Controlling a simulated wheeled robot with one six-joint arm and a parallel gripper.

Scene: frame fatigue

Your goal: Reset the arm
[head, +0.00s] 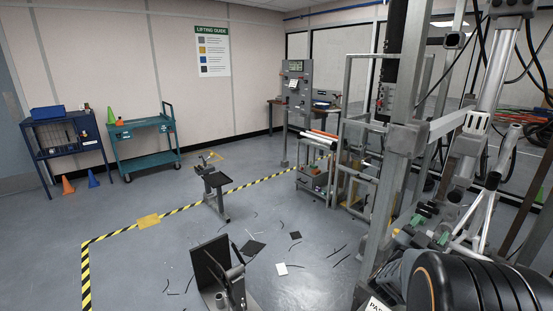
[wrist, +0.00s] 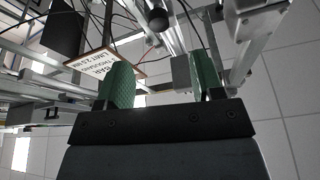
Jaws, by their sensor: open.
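My gripper (wrist: 163,82) shows in the wrist view with its two green-padded fingers standing apart. I see nothing held between them. Metal frame bars and dark cables show beyond the fingers, and I cannot tell how far off they are. A printed sign (wrist: 103,68) with upside-down lettering shows just behind the left finger. In the head view I cannot pick out my gripper with certainty among the metalwork at the right. A tall grey metal frame (head: 397,165) with cylinders and hoses fills that side.
A black-and-yellow floor line (head: 120,232) crosses the floor. A teal cart (head: 145,140), a blue bench (head: 65,140) and a small stand (head: 215,185) are further back. The left floor is mostly clear.

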